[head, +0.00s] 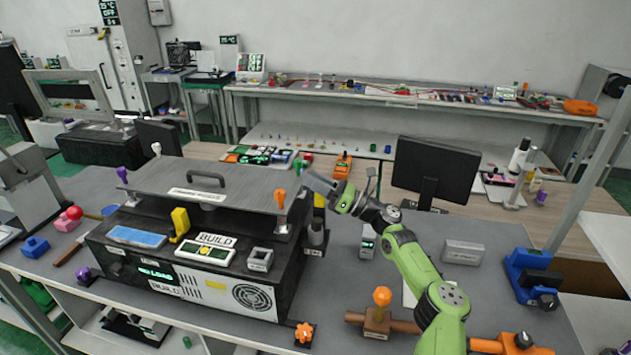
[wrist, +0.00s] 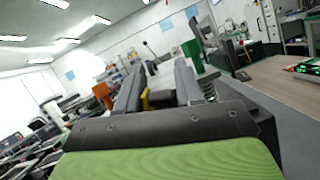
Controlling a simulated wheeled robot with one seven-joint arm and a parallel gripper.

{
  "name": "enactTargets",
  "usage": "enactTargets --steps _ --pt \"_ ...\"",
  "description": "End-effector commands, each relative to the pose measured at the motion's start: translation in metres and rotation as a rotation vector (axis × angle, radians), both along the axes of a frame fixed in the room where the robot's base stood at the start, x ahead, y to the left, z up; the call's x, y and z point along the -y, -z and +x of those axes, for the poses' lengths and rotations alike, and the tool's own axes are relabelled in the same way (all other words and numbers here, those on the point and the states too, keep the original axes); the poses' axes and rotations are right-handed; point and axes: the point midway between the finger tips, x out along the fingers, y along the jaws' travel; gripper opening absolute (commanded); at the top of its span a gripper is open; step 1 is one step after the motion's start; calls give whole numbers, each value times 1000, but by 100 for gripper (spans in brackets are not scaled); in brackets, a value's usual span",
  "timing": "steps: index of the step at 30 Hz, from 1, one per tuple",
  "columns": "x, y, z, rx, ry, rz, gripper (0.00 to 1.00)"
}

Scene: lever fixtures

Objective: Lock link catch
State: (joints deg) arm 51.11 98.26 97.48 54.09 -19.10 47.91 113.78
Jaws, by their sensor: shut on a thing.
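A dark machine case (head: 130,262) with a grey lid (head: 235,185) stands on the bench at left in the head view. My gripper (head: 316,183) is at the right end of the lid, pointing left. A yellow part (head: 319,200) shows just below the gripper, partly hidden. In the wrist view, my gripper's two grey fingers (wrist: 158,88) stand on either side of a yellow piece (wrist: 160,98), gripping it. An orange-knobbed lever (head: 280,198) stands upright left of the gripper. I cannot tell for certain which part is the link catch.
A yellow lever (head: 180,222) stands at the case front. An orange knob on a brown base (head: 381,300) and a blue fixture (head: 532,276) stand to the right. A monitor (head: 432,170) stands behind my arm. Some bench between them is clear.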

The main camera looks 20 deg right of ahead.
Motion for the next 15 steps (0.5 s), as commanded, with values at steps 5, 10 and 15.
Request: enactTargets --steps 5,10,15 --pt "-1 0 -1 19 0 -14 6" --pt "-3 -1 -4 78 0 -53 6" --pt "-7 -2 -11 181 0 -123 6"
